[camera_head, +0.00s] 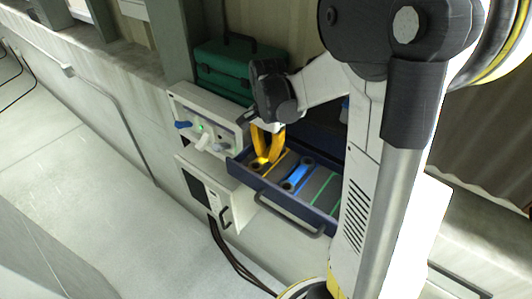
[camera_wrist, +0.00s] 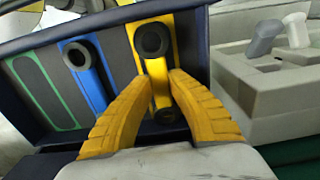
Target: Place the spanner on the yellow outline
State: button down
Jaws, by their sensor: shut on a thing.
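A yellow spanner (camera_wrist: 154,40) with dark ring ends lies along the yellow outline (camera_wrist: 134,52) in the wrist view. In the head view, the spanner (camera_head: 258,163) is at the left end of the open drawer, beside the yellow line (camera_head: 275,164). My gripper (camera_wrist: 163,80) has its yellow fingers shut on the spanner's shank, one on each side. In the head view, my gripper (camera_head: 265,157) points down into the drawer. The spanner looks slightly tilted against the outline; I cannot tell whether it touches the drawer floor. My fingers hide part of it.
The dark blue drawer (camera_head: 240,172) also holds a blue spanner (camera_head: 298,174) and an empty green outline (camera_head: 323,190). A panel with knobs (camera_head: 180,98) stands close at the left. A green toolbox (camera_head: 235,68) is behind. My own arm covers the drawer's right end.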

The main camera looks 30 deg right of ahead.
jog(key=shift+w+f, duration=0.15)
jog(key=shift+f, duration=0.4)
jog(key=shift+s, duration=0.2)
jog(key=c, duration=1.4)
grip_release()
jog(key=shift+w+f, duration=0.1)
jog(key=shift+o, duration=0.2)
